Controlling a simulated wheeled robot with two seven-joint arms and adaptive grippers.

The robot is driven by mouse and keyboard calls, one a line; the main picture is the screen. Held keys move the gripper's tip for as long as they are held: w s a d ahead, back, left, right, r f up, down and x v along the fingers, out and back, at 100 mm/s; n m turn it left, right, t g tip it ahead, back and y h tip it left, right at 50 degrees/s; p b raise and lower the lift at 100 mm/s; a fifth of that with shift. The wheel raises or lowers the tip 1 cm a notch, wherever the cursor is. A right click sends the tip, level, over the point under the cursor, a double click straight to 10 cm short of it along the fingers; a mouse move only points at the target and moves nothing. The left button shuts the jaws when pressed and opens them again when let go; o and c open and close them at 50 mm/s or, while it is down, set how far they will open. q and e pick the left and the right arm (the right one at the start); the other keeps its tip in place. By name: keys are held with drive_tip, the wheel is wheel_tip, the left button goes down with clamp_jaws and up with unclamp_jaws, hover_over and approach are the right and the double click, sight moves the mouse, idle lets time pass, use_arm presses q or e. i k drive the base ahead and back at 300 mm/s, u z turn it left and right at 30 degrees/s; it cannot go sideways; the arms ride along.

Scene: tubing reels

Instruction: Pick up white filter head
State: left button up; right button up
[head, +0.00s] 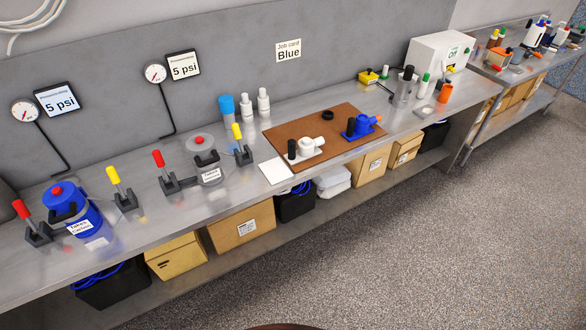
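The white filter head (309,146) sits on a brown board (281,128) on the steel bench, toward the board's near left side. It has a round white body with a white spout to the right and a black upright part (292,149) at its left. Neither of my grippers shows in the head view.
A black ring (327,115) lies on the board and a white card (274,171) is at its left corner. Clear and blue vessels with red and yellow handled clamps stand left on the bench (225,190). White bottles (263,103) stand behind. A white box (436,57) stands right.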

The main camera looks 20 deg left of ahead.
sight(308, 148)
drive_tip(key=u, duration=0.5)
drive_tip(key=k, duration=0.2)
drive_tip(key=z, duration=1.15)
drive_tip(key=i, duration=1.35)
drive_tip(key=u, duration=0.65)
drive_tip(key=i, duration=0.8)
drive_tip(key=u, duration=1.3)
drive_tip(key=i, duration=0.45)
drive_tip(key=u, duration=0.4)
